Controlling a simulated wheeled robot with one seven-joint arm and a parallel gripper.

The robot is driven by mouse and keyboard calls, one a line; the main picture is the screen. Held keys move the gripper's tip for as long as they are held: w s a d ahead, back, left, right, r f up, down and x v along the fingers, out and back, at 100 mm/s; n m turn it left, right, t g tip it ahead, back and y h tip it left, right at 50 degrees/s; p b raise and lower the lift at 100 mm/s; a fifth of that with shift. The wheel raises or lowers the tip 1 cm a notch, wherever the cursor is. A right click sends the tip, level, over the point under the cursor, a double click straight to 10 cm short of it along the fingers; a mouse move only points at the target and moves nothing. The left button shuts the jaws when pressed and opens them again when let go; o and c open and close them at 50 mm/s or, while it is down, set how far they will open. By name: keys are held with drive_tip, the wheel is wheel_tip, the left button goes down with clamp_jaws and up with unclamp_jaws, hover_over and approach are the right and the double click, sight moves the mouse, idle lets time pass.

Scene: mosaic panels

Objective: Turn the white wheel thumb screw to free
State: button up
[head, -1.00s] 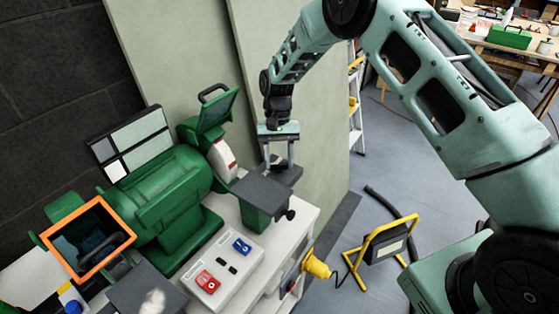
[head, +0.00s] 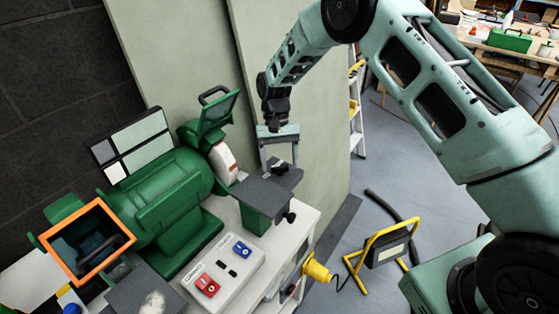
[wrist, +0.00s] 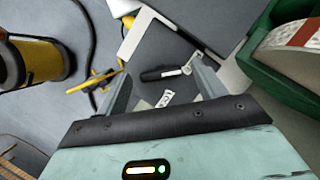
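The green bench grinder (head: 165,190) has a white wheel (head: 222,163) at its right end; the wheel also shows at the upper right of the wrist view (wrist: 296,35). A dark grey rest plate (head: 259,190) lies in front of the wheel. A small black bar-like piece (head: 281,168), apparently the thumb screw, sits on the plate. In the wrist view this black piece (wrist: 158,74) lies across the gap between the fingertips, with small white labels beside it. My gripper (head: 279,163) is open above it, pointing down. I cannot tell whether the fingers touch it.
A black side knob (head: 290,217) sticks out below the plate. The control box (head: 225,270) with red and blue switches is on the white bench. Pale panels (head: 300,100) stand close behind my gripper. A yellow-framed lamp (head: 385,245) stands on the floor at right.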

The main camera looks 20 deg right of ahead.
drive_tip(key=b+v, duration=0.3)
drive_tip(key=v, duration=1.4)
drive_tip(key=shift+r+b, duration=0.2)
drive_tip(key=shift+b, duration=0.1)
drive_tip(key=shift+d, duration=0.1)
drive_tip(key=s+d+f+n+t, duration=0.15)
drive_tip(key=s+d+t, duration=0.35)
drive_tip(key=s, duration=0.8)
drive_tip(key=s+d+f+t, duration=0.2)
drive_tip(key=s+d, duration=0.4)
drive_tip(key=s, duration=0.8)
drive_tip(key=s+a+r+n+g, duration=0.1)
drive_tip(key=s+a+n, duration=0.3)
drive_tip(key=s+a, duration=0.3)
drive_tip(key=s+a+r+n+g, duration=0.1)
drive_tip(key=s+a+n, duration=0.3)
drive_tip(key=a, duration=0.7)
drive_tip(key=s, duration=0.2)
drive_tip(key=shift+s+g, duration=0.3)
drive_tip(key=shift+s, duration=0.1)
